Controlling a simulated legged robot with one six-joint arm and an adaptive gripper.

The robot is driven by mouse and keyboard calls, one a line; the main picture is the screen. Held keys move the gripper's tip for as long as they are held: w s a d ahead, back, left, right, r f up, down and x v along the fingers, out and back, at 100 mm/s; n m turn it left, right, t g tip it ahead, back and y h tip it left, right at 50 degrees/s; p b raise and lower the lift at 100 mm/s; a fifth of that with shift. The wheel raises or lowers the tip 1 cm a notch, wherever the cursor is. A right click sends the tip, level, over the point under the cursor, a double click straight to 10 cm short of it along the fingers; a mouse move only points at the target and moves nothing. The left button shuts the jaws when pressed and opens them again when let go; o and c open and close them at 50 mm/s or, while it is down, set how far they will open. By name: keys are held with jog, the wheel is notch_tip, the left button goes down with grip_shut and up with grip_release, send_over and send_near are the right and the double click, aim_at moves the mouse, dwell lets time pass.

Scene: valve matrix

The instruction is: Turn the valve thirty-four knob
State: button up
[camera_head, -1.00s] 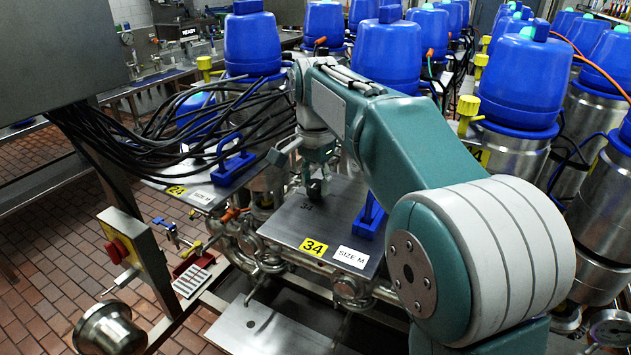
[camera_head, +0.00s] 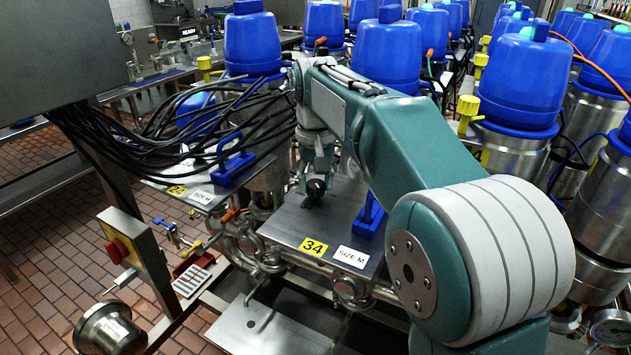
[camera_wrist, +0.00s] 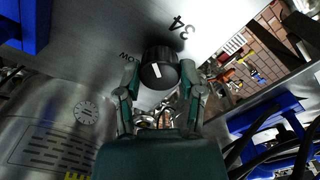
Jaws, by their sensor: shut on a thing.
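The valve thirty-four knob is a round black knob with a white pointer line, and it shows in the wrist view (camera_wrist: 160,73). It stands on a metal panel (camera_head: 290,218) with a yellow "34" label (camera_head: 313,246) and a "SIZE M" label. In the wrist view, the two fingers of my gripper (camera_wrist: 160,82) are on either side of the knob and shut on it. In the head view, my gripper (camera_head: 316,185) is over the panel at the knob, which is mostly hidden there. The white line on the knob is slightly tilted in the wrist view.
A blue handle (camera_head: 370,217) stands on the panel right of the knob. Black cables (camera_head: 190,135) hang to the left, above the neighbouring panel with its own blue handle (camera_head: 233,168). Blue-topped metal cylinders (camera_head: 388,58) stand close behind. A red-buttoned yellow box (camera_head: 117,249) is at lower left.

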aim_at(313, 182)
jog(key=n, duration=0.4)
jog(key=shift+f+n, duration=0.1)
jog(key=shift+n, duration=2.8)
jog(key=o, duration=1.2)
jog(key=shift+w+a, duration=0.1)
jog(key=shift+c, duration=0.2)
notch_tip(313, 182, up, 12)
jog(key=shift+a, duration=0.1)
